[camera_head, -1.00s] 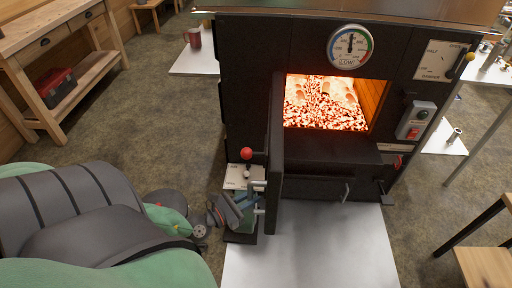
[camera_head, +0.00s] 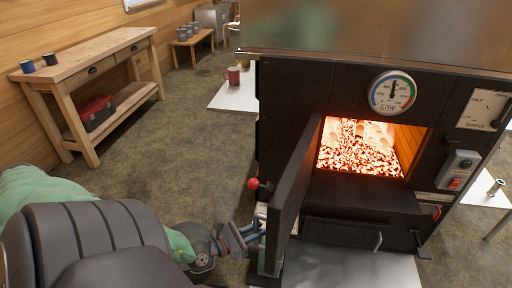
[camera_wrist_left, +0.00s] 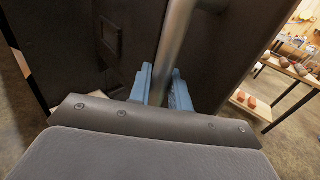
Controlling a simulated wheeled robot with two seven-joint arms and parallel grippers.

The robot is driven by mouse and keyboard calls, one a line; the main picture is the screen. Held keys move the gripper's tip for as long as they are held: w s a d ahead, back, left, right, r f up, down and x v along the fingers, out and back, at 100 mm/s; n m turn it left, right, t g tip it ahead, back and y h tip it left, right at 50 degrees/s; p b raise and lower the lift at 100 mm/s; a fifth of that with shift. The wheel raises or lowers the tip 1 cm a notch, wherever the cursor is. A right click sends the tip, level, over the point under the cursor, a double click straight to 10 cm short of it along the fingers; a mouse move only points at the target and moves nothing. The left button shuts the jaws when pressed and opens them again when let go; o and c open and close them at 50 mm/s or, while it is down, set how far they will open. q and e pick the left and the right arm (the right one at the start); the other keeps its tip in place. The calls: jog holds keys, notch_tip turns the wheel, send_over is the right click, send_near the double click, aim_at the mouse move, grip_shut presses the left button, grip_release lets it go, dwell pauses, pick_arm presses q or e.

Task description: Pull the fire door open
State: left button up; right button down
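The fire door (camera_head: 297,190) is a dark panel on the left side of the glowing firebox opening (camera_head: 372,148). It stands swung out towards me, seen nearly edge-on. My left gripper (camera_head: 250,237) is at the door's outer side, low down. In the left wrist view a grey metal bar handle (camera_wrist_left: 178,40) runs between the blue fingers of my left gripper (camera_wrist_left: 163,88). The fingers stand close on both sides of the bar, closed around it. In the head view the door's edge partly hides the handle and fingertips. My right gripper is not in view.
The black evaporator front carries a gauge (camera_head: 392,92) and a switch box (camera_head: 458,170). A red ball knob (camera_head: 253,183) sticks out left of the door. A wooden workbench (camera_head: 95,65) stands at the far left. Bare floor (camera_head: 170,150) lies between bench and evaporator.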

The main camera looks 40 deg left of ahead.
pick_arm(q)
jog(key=o, duration=0.3)
jog(key=shift+w, duration=0.1)
jog(key=v, duration=0.7)
jog(key=shift+s, duration=0.4)
jog(key=shift+a, duration=0.15)
dwell(0.5)
